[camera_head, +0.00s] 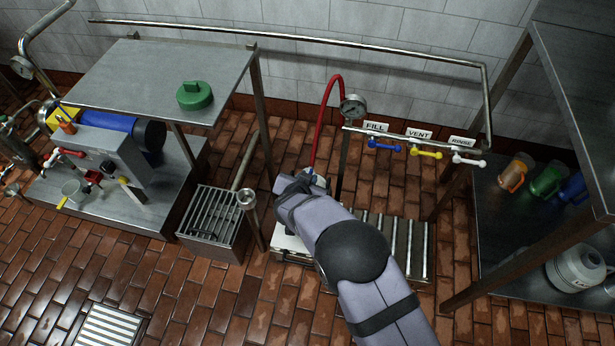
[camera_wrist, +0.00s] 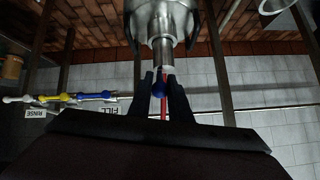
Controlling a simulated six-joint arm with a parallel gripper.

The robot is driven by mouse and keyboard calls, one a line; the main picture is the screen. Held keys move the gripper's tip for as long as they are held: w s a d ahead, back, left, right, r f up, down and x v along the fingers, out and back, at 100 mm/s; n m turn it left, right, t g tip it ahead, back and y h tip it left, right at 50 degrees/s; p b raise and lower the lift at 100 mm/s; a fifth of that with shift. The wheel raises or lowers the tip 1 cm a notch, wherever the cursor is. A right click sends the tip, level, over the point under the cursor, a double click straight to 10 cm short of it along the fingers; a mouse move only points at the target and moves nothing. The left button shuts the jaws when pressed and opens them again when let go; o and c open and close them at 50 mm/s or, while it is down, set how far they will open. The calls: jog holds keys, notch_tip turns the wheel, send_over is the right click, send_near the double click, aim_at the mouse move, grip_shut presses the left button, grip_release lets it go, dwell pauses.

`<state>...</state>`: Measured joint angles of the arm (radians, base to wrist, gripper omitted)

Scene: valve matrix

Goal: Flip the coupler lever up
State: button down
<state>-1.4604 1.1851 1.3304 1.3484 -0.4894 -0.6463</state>
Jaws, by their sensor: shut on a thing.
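The metal coupler (camera_wrist: 160,22) fills the top middle of the wrist view, with a narrower bright stem pointing down in the picture. A lever with a blue round knob (camera_wrist: 158,88) shows between the two dark fingers of my gripper (camera_wrist: 163,80), and the fingers are closed on it. In the head view my gripper (camera_head: 293,190) is at the lower end of the red hose (camera_head: 324,110). There my wrist and arm hide the lever and most of the coupler, so the lever's angle is hard to tell.
Roller conveyor (camera_head: 400,250) lies behind my arm. FILL (camera_head: 384,146), VENT (camera_head: 425,152) and RINSE (camera_head: 468,158) valves hang on a pipe to the right. A pressure gauge (camera_head: 352,107) tops the post. A slatted metal crate (camera_head: 212,220) and a steel table (camera_head: 150,75) stand left.

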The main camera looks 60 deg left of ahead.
jog(key=c, duration=1.8)
grip_release()
jog(key=shift+c, duration=0.2)
jog(key=shift+d, duration=0.1)
jog(key=v, duration=0.7)
